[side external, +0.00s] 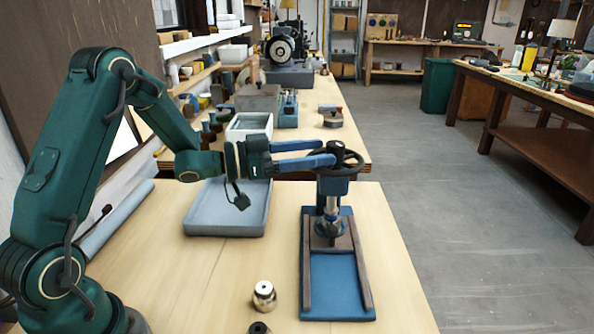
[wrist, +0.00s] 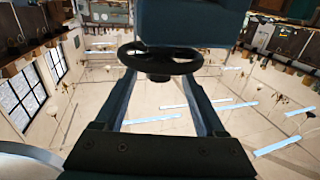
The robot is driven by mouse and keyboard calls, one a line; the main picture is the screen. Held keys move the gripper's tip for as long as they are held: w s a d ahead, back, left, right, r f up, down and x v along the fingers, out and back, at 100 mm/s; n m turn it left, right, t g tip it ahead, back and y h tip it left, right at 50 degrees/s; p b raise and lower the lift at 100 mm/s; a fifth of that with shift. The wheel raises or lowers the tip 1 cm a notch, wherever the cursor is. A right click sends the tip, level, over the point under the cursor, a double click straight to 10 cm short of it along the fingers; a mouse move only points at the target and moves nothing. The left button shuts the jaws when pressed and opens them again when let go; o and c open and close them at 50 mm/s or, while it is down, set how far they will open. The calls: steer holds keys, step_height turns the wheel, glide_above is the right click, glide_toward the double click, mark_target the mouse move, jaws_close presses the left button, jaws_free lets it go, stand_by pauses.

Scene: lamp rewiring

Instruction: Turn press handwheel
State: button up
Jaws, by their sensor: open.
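The press (side external: 347,283) stands on the bench, with a blue base, brown side rails and an upright screw. Its black handwheel (side external: 348,170) sits at the top, with a dark knob above it. My gripper (side external: 328,153) reaches in from the left with its two blue fingers spread, tips at the near side of the wheel. In the wrist view the handwheel (wrist: 185,67) lies across the fingertips of my gripper (wrist: 159,76), below the blue press head (wrist: 190,22). I cannot tell whether the fingers touch the rim. Nothing is clamped between them.
A grey-blue tray (side external: 225,229) lies on the bench left of the press, below my forearm. A small metal part (side external: 264,297) and a dark one (side external: 259,327) stand near the front. Bare bench lies between tray and press. A second bench with machines is behind.

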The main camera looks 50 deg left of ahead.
mark_target(327, 151)
steer(key=shift+x, duration=2.15)
steer(key=shift+c, duration=0.4)
jaws_close()
